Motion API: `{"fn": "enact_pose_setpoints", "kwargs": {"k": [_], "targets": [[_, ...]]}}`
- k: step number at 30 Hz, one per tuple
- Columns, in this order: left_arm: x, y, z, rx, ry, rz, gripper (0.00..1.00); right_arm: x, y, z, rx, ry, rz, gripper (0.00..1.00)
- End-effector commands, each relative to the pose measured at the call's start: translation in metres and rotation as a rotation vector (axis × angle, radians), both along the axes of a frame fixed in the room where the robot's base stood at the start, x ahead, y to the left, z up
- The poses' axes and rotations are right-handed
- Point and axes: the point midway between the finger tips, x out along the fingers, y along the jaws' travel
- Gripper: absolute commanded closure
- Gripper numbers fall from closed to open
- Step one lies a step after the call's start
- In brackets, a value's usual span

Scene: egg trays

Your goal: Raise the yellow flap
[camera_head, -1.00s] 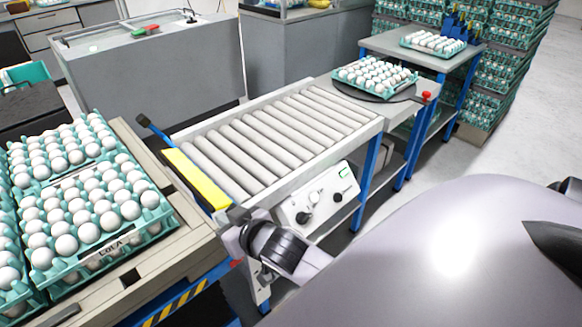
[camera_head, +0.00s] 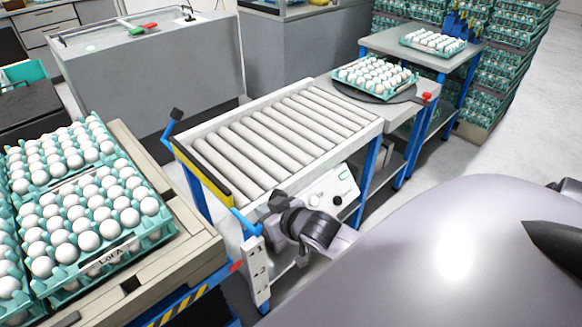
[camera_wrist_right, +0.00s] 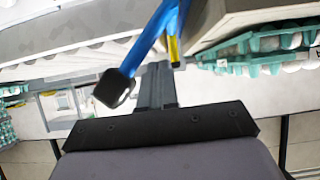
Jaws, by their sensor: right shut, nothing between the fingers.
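The yellow flap (camera_head: 203,176) is at the left end of the roller conveyor in the head view. It stands up along that end, showing a narrow yellow face and a dark top edge. A blue lever with a black knob (camera_head: 176,114) rises at its far end. Near its close end is another blue bar (camera_head: 241,222). In the right wrist view, a blue bar (camera_wrist_right: 158,38) with a black knob (camera_wrist_right: 114,88) passes beside my shut, empty right gripper (camera_wrist_right: 156,84), with a sliver of the yellow flap (camera_wrist_right: 174,48) behind. My left gripper is not in view.
The roller conveyor (camera_head: 372,128) has bare rollers. A bench with trays of white eggs (camera_head: 205,240) stands left, across a gap. A control box (camera_head: 345,190) is on the conveyor's near side. Another egg tray (camera_head: 336,77) sits beyond the rollers.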

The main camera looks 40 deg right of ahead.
Motion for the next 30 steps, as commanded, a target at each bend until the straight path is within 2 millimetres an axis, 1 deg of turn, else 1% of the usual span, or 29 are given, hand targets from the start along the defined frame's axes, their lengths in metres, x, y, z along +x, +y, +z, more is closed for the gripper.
{"fn": "enact_pose_setpoints", "kwargs": {"k": [2, 5, 8, 13, 30], "targets": [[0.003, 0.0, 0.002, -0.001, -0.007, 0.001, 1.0, 0.0, 0.001, 0.001, 0.003, -0.002, 0.001, 1.0], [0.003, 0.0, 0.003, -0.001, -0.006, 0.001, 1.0, 0.0, 0.002, 0.003, 0.004, -0.004, 0.001, 1.0], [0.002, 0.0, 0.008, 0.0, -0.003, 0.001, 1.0, -0.007, 0.003, 0.005, 0.006, -0.004, 0.002, 1.0], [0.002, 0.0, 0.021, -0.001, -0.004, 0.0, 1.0, -0.027, 0.007, 0.007, 0.007, -0.004, 0.001, 1.0], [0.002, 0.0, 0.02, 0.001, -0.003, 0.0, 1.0, -0.092, 0.018, 0.005, 0.008, -0.008, 0.001, 1.0]]}}
